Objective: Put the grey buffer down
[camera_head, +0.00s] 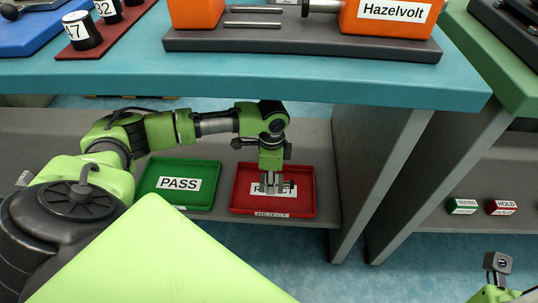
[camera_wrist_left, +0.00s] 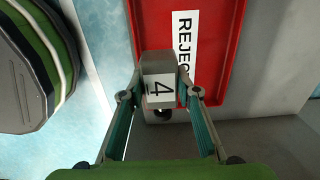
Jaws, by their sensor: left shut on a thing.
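The grey buffer (camera_wrist_left: 157,66), a blocky piece with a white label reading "4", is between the fingers of my left gripper (camera_wrist_left: 159,93). The left gripper is shut on it. In the head view the left gripper (camera_head: 273,187) points down over the red REJECT tray (camera_head: 240,203); the tray also shows in the left wrist view (camera_wrist_left: 226,70). The fingers partly cover the tray's label. I cannot tell whether the buffer touches the tray floor. At the lower right, part of my right arm (camera_head: 490,294) shows; its gripper state is unclear.
A green PASS tray (camera_head: 152,194) lies left of the red tray on the grey lower shelf (camera_head: 310,140). The teal tabletop (camera_head: 300,77) overhangs behind the arm. A grey upright panel (camera_head: 375,165) stands right of the trays.

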